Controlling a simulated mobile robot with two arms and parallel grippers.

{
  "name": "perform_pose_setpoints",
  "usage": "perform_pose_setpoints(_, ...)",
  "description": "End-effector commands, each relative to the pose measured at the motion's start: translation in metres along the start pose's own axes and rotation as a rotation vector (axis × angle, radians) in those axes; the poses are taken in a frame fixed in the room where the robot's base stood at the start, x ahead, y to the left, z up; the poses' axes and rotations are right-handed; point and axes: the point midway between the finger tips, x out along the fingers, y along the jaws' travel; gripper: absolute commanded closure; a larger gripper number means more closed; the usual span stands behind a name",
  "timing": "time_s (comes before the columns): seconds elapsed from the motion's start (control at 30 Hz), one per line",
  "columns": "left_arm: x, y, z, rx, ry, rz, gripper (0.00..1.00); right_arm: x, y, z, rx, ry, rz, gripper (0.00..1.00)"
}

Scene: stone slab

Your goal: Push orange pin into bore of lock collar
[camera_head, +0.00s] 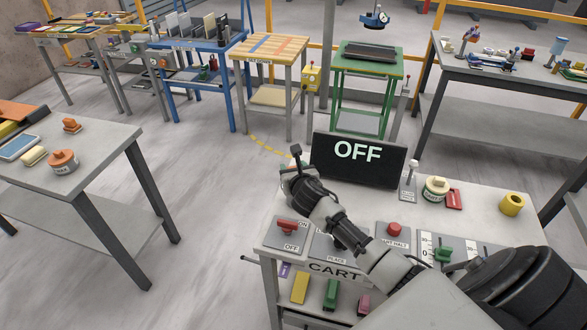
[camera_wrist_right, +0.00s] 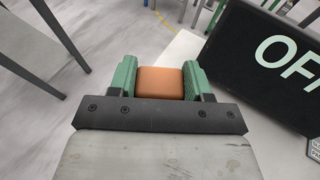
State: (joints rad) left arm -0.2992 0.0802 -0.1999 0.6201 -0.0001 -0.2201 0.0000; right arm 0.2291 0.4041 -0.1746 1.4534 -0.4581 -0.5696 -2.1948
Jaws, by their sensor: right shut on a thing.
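My right gripper (camera_wrist_right: 160,83) has green fingers and is shut on an orange block-like piece (camera_wrist_right: 160,78), which I take to be the orange pin. Only its rounded near face shows between the fingers; the rest is hidden. In the head view my right arm reaches from the lower right to the cart's back left corner, beside the OFF panel. The pin cannot be made out there. A yellow ring (camera_head: 512,207) with a dark hole stands at the cart's right; I cannot tell whether it is the lock collar. My left gripper is not in view.
The dark OFF panel (camera_head: 358,160) stands close right of the gripper. The cart top (camera_head: 470,222) carries a red knob (camera_head: 394,229), a red switch (camera_head: 288,226) and a cream round piece (camera_head: 437,187). A grey table (camera_head: 100,150) stands left, across open floor.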

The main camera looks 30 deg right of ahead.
Motion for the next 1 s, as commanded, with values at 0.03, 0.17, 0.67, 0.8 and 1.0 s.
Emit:
perform_pose_setpoints(0.03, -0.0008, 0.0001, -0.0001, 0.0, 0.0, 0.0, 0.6, 0.0, 0.0, 0.0013, -0.001, -0.002, 0.0, 0.81)
perform_pose_setpoints(0.17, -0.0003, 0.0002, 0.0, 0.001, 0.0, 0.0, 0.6, 0.0001, 0.0001, 0.0009, 0.0, -0.002, 0.0, 0.81)
perform_pose_setpoints(0.67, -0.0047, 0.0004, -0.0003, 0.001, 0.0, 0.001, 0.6, -0.0003, 0.0001, 0.0023, -0.002, -0.003, 0.0, 0.81)
perform_pose_setpoints(0.8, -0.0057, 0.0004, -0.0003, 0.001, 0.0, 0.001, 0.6, -0.0002, 0.0004, 0.0015, -0.001, -0.003, 0.001, 0.81)
perform_pose_setpoints(1.0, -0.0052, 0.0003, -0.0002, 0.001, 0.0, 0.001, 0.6, 0.0, 0.0004, 0.0011, 0.0, -0.003, 0.001, 0.81)
